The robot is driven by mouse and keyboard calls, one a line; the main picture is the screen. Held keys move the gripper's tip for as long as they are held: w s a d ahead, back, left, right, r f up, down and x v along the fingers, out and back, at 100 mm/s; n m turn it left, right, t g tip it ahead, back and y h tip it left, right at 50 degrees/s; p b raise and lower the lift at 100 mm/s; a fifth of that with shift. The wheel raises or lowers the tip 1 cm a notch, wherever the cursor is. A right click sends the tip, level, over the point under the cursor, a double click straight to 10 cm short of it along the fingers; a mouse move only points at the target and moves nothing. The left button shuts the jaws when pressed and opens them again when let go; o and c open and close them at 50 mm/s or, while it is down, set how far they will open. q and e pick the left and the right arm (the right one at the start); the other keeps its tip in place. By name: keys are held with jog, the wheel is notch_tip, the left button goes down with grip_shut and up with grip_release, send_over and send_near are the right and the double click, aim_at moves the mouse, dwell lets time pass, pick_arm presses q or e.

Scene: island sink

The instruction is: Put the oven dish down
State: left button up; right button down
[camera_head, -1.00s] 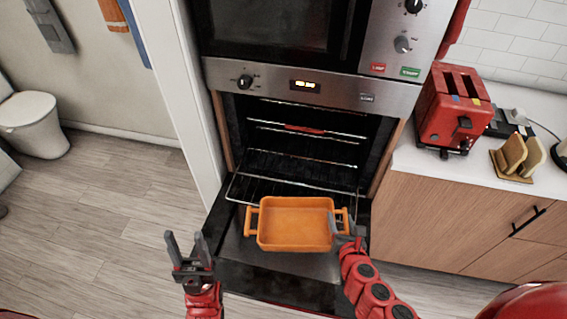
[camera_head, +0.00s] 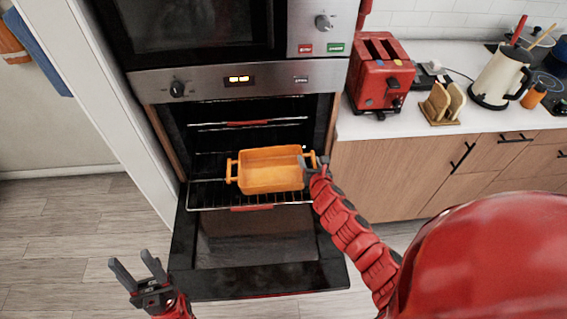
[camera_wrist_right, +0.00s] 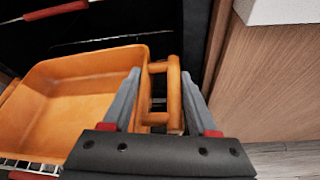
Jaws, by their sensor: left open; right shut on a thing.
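The orange oven dish (camera_head: 271,178) is level at the mouth of the open oven, over the lower wire rack (camera_head: 203,196). Whether it touches the rack cannot be told. My right gripper (camera_head: 310,164) is shut on the dish's right handle. In the right wrist view the handle (camera_wrist_right: 174,95) of the dish (camera_wrist_right: 50,100) stands between the fingers of the right gripper (camera_wrist_right: 160,85). My left gripper (camera_head: 132,258) is open and empty, low at the left, away from the dish.
The oven door (camera_head: 255,275) is folded down in front. A higher rack with a red front piece (camera_head: 247,123) is above the dish. The counter at right holds a red toaster (camera_head: 380,75), a toast rack (camera_head: 443,103) and a kettle (camera_head: 500,78).

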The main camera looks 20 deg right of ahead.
aim_at(286, 164)
jog(key=w+a, duration=0.1)
jog(key=a, duration=0.1)
jog(key=w+a, duration=0.3)
jog(key=a, duration=0.1)
jog(key=shift+w+a+f+p, duration=0.15)
jog(key=shift+a+f+p, duration=0.15)
jog(key=shift+p, duration=0.1)
jog(key=shift+d+f, duration=0.15)
jog(key=shift+f, duration=1.6)
jog(key=shift+c, duration=0.9)
grip_release()
